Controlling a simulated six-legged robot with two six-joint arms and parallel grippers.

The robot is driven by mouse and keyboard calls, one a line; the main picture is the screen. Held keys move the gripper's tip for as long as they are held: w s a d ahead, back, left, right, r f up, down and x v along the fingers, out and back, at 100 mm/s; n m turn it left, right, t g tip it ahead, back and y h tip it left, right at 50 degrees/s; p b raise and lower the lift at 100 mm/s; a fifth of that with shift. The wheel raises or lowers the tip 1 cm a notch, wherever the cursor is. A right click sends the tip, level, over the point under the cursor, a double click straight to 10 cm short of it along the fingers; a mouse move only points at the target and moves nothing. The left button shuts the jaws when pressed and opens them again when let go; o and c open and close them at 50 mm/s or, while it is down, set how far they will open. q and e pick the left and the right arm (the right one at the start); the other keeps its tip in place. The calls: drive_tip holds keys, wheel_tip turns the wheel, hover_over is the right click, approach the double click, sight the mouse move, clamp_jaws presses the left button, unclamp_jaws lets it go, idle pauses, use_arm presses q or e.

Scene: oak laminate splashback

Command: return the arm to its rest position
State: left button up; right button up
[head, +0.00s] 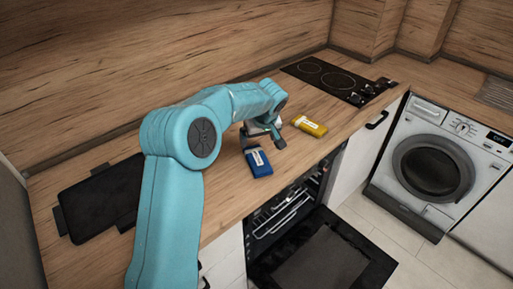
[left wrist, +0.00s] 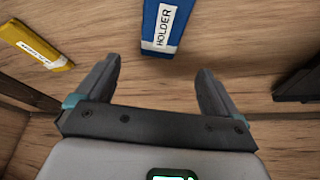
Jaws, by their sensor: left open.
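My left arm reaches in over the wooden counter in the head view, and its gripper (head: 275,134) is above the counter beside a blue box (head: 258,162). In the left wrist view the two fingers of my left gripper (left wrist: 158,88) are spread apart with nothing between them. The blue box, with a white label reading "HOLDER", also shows in the left wrist view (left wrist: 165,28), beyond the fingertips. A yellow box (head: 310,126) with a white label lies further along the counter; it also shows in the left wrist view (left wrist: 36,42). My right gripper is not in view.
A black tray-like object (head: 100,204) lies on the counter at left. A black hob (head: 335,80) is at the back. The oven door (head: 320,258) below the counter is open, with racks visible inside. A washing machine (head: 435,165) stands at right.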

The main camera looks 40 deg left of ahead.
use_arm(q)
drive_tip(key=v, duration=0.2)
drive_tip(key=shift+d+r, duration=0.15)
drive_tip(key=shift+r, duration=0.05)
drive_tip(key=shift+s+f, duration=0.1)
idle(0.4)
